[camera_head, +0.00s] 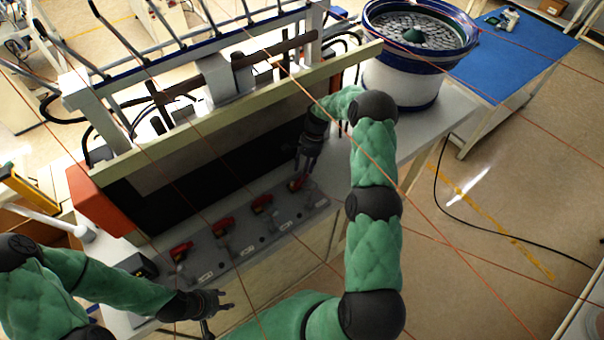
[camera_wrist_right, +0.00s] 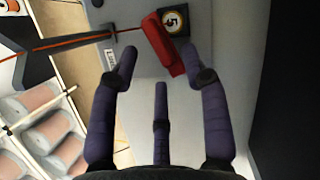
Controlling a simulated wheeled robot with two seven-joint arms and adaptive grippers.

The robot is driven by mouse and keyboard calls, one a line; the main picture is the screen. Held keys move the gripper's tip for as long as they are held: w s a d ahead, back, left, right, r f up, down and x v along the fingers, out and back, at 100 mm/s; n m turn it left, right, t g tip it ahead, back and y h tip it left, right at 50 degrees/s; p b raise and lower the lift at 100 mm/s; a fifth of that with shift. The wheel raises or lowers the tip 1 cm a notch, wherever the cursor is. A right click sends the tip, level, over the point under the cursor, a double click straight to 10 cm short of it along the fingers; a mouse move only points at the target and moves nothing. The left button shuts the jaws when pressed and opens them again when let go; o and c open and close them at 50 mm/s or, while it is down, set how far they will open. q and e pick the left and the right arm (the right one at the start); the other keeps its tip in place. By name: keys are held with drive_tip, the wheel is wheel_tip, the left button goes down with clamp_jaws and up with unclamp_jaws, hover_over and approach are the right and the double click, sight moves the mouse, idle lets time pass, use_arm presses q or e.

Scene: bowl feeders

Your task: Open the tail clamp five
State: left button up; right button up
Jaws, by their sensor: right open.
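Tail clamp five has a red handle (camera_wrist_right: 164,44) beside a dark plate (camera_wrist_right: 174,19) marked 5 in the right wrist view. In the head view this red clamp (camera_head: 296,185) is the furthest right of the row on the grey panel. My right gripper (camera_head: 306,165) is directly above it, pointing down. In the right wrist view its spread fingers (camera_wrist_right: 165,72) are open and empty, with the handle just beyond the fingertips; I see no clear contact. My left gripper (camera_head: 218,305) is low in the head view, near the panel's front edge, with fingers apart and nothing in them.
Other red clamps (camera_head: 262,203), (camera_head: 222,226) and (camera_head: 181,250) sit along the grey panel (camera_head: 240,250). A dark board (camera_head: 200,185) rises behind it under a pale beam (camera_head: 240,112). A bowl feeder (camera_head: 405,85) stands at the back right. The floor at right is mostly free.

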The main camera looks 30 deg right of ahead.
drive_tip(key=shift+p+x, duration=0.3)
drive_tip(key=shift+x, duration=1.2)
drive_tip(key=shift+s+f, duration=0.1)
drive_tip(key=shift+f, duration=0.05)
